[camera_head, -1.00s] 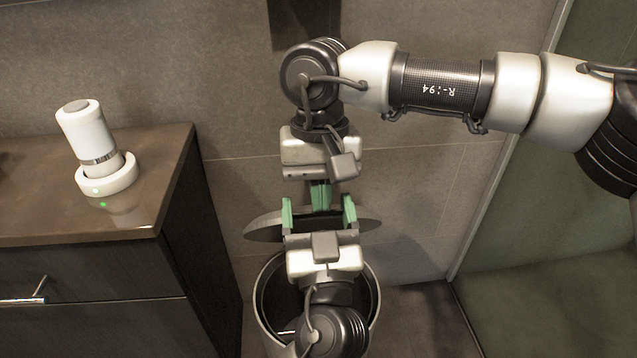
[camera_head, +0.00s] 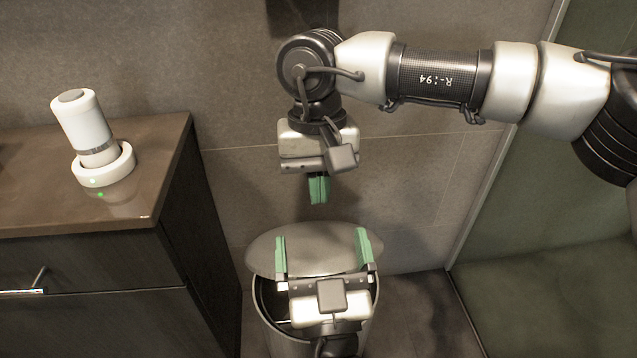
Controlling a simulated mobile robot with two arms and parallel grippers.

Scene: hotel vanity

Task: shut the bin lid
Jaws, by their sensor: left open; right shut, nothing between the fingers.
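The bin (camera_head: 283,343) stands on the floor, partly hidden behind my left gripper and its arm. Its round grey lid (camera_head: 318,262) is tilted above the back of the bin. A dark gap shows between the lid and the rim at the left front. My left gripper (camera_head: 322,238) is open, its two green fingers spread in front of the lid; whether they touch it I cannot tell. My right gripper (camera_head: 318,191) is shut and empty, pointing down above the lid's back edge and apart from it.
A dark cabinet (camera_head: 95,255) with a brown top is close on the left of the bin. A white cylindrical device (camera_head: 85,125) sits on that top. A tiled wall is behind the bin, and a glass panel (camera_head: 545,190) is on the right.

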